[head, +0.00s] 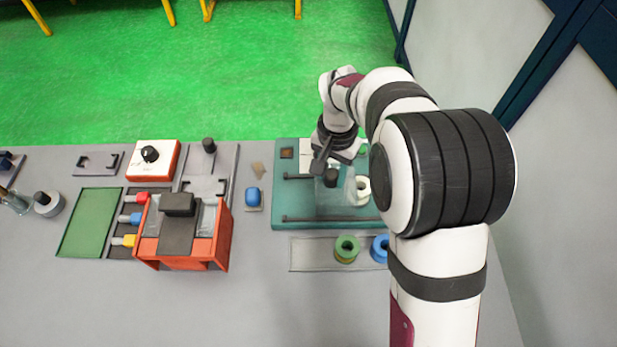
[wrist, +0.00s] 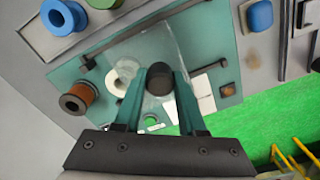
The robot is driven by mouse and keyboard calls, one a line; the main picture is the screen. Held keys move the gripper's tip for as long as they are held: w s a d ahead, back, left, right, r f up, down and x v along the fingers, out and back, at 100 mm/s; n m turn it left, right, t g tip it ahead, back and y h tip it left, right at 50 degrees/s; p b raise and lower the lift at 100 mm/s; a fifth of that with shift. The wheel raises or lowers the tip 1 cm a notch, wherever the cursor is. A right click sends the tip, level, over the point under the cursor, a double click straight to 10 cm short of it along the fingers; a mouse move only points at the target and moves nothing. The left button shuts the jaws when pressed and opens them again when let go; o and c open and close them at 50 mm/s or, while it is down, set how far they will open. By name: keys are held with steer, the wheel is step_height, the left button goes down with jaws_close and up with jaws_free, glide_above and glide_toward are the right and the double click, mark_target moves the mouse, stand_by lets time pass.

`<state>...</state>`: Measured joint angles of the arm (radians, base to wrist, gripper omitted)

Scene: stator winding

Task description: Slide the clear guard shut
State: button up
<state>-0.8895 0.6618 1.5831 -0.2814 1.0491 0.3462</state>
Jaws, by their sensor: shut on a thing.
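The clear guard (head: 348,186) is a see-through panel on the teal machine base (head: 295,202), between two dark rails (head: 305,218). It also shows in the wrist view (wrist: 176,50), with a black knob (wrist: 160,77) on it. My gripper (wrist: 160,84) has its two teal fingers shut on this knob. In the head view my gripper (head: 326,165) is over the base, just above the knob (head: 331,177). A white ring (wrist: 126,69) lies beside the left finger, near the guard's edge. My arm hides the right part of the base in the head view.
Green (head: 347,247) and blue (head: 380,247) spools stand on a strip in front of the base. A copper spool (wrist: 78,98) stands at the base's edge. A blue knob (head: 253,197) and an orange fixture (head: 180,240) are left. The bench in front is clear.

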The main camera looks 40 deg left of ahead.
steer(key=shift+w+d, duration=1.9)
steer(key=shift+w, duration=0.1)
steer(key=o, duration=0.9)
steer(key=shift+o, duration=0.2)
step_height(320, 180, up, 6)
steer(key=shift+s, duration=0.1)
steer(key=s+d+r+m, duration=0.1)
steer(key=d+r, duration=0.2)
steer(key=d, duration=0.3)
steer(key=s+d+r+m, duration=0.1)
steer(key=d+r+m, duration=0.15)
steer(key=d, duration=0.35)
steer(key=s+d+m+y, duration=0.1)
steer(key=s+d+m, duration=0.4)
steer(key=s+d, duration=1)
steer(key=shift+s+d+y, duration=0.2)
steer(key=shift+s+y, duration=0.2)
steer(key=shift+s, duration=0.6)
